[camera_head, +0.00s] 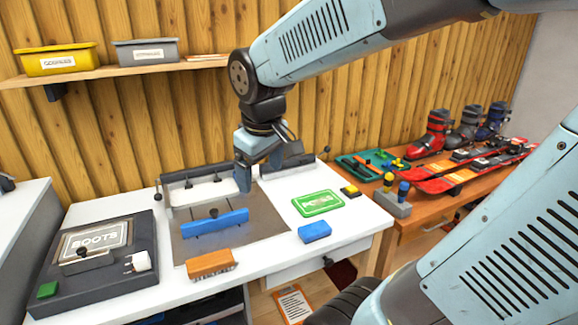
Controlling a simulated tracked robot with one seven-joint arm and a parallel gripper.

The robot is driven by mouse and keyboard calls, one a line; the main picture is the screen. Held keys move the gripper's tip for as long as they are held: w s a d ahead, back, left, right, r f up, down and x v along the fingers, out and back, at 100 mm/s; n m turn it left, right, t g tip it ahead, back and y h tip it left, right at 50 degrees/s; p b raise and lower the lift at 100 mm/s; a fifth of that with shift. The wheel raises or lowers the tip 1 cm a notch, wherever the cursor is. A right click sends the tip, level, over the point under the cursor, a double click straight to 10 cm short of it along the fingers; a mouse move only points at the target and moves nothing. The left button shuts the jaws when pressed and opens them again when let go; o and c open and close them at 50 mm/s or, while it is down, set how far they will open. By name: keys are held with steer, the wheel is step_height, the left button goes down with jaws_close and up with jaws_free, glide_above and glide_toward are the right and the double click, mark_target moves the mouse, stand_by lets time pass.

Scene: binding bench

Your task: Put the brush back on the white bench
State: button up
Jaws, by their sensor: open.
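The brush (210,263), an orange-brown wooden block with pale bristles pointing down, sits at the front of the white bench (270,262). It is at the front edge of a grey metal plate; I cannot tell whether it rests partly on it. My gripper (258,172) points down above the back of the plate, behind and to the right of the brush and apart from it. My gripper is open with nothing between its fingers.
A blue bar (214,223) with a knob lies across the plate. A dark "BOOTS" box (97,262) stands left. A green card (317,203) and a blue block (314,232) lie right. Skis (450,178) and boots (433,135) occupy the wooden table. My arm crosses the upper view.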

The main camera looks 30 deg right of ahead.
steer(key=s+d+r+m+t, duration=0.2)
steer(key=s+r+m, duration=0.1)
steer(key=s, duration=0.4)
steer(key=shift+d+r+m+y, duration=0.15)
steer(key=shift+d+m+y, duration=0.2)
steer(key=shift+m, duration=0.55)
steer(key=shift+s, duration=0.1)
